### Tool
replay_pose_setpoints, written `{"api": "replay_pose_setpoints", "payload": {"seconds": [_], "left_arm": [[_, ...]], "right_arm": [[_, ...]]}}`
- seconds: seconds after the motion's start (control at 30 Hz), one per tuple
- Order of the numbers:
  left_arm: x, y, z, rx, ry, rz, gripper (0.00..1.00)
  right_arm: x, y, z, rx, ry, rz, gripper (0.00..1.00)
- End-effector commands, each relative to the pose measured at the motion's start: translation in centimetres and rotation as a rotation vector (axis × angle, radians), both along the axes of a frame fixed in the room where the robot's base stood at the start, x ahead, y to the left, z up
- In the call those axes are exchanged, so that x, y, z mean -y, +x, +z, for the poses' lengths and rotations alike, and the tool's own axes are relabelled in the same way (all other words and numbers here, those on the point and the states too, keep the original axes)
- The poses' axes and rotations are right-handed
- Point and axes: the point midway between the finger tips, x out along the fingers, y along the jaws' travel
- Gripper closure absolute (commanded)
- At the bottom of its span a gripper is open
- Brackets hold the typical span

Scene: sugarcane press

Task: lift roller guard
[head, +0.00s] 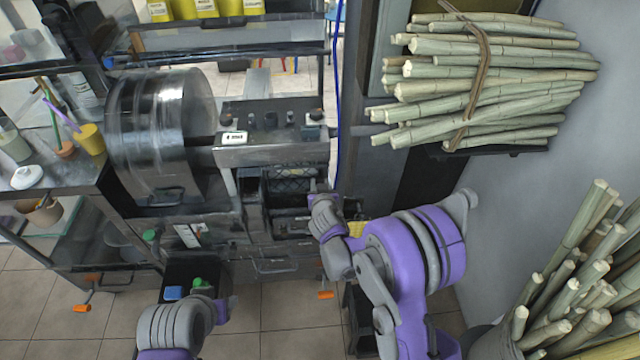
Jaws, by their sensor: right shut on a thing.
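The sugarcane press stands at center left, with a shiny metal drum (165,130) and a grey control box (272,154). Below the control box is a dark opening with a mesh-like panel (290,174), which I take to be the roller guard. My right gripper (318,198) is at the right edge of this opening, shut on what looks like the guard's edge; its fingertips are small and the grip point is partly hidden. My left gripper (226,303) is low in front of the press, apart from the guard; its fingers are too unclear to read.
A bundle of tied cane (485,80) sits on a dark rack at upper right. More cane (580,290) stands upright at lower right. A shelf with cups (88,138) is at the left. Open tiled floor (300,330) lies in front of the press.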

Motion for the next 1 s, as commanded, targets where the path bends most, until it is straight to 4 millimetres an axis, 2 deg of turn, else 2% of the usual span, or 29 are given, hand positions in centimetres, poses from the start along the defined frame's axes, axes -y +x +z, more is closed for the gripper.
{"api": "replay_pose_setpoints", "payload": {"seconds": [0.3, 0.7, 1.0], "left_arm": [[0.0, -0.3, -0.8, -0.006, 0.000, 0.000, 0.50], [0.0, 0.1, 0.1, 0.001, 0.000, 0.000, 0.50], [0.0, 0.2, 0.5, 0.004, 0.000, 0.000, 0.50]], "right_arm": [[0.0, -0.6, 0.9, -0.169, 0.001, 0.001, 1.00], [0.0, -1.2, 2.5, -0.456, 0.000, 0.001, 1.00], [0.0, -1.3, 3.0, -0.573, 0.000, 0.000, 1.00]]}}
